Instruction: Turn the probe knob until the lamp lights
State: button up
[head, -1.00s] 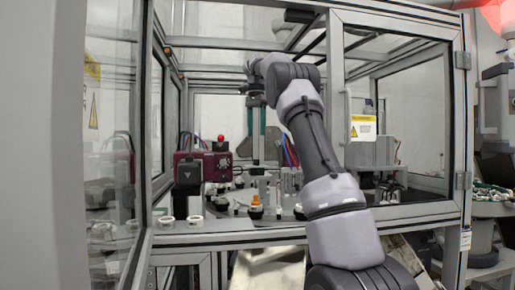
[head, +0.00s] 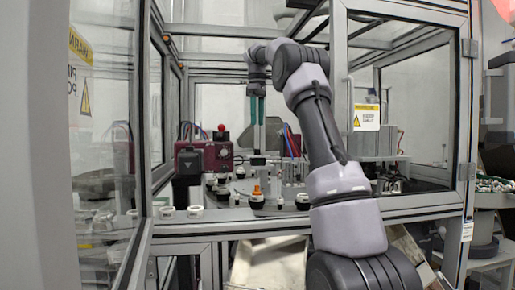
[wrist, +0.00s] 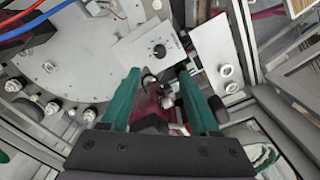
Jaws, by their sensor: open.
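A small black round knob (wrist: 159,51) with dial marks around it sits on a pale plate in the wrist view, and I take it for the probe knob. My gripper (wrist: 160,74) has two green fingers, spread apart with nothing between them. The knob shows just beyond the fingertips, apart from them. In the head view my gripper (head: 258,121) hangs pointing down inside the cell, near its middle. I cannot make out the knob in the head view. A red dome (head: 221,128) tops the maroon unit; I cannot tell whether it is the lamp or whether it is lit.
The maroon unit (head: 206,158) stands left of my gripper. Several white and black round parts and an orange-topped part (head: 257,193) stand on the deck near the front. Red and blue tubes (wrist: 45,30) run at the wrist view's upper left. The cell frame (head: 334,100) stands beside my arm.

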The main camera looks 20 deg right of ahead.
aim_at(257, 152)
jog(key=shift+n, duration=0.7)
notch_tip(257, 152, down, 11)
jog(key=shift+r, duration=0.1)
jog(key=shift+c, duration=0.4)
grip_shut()
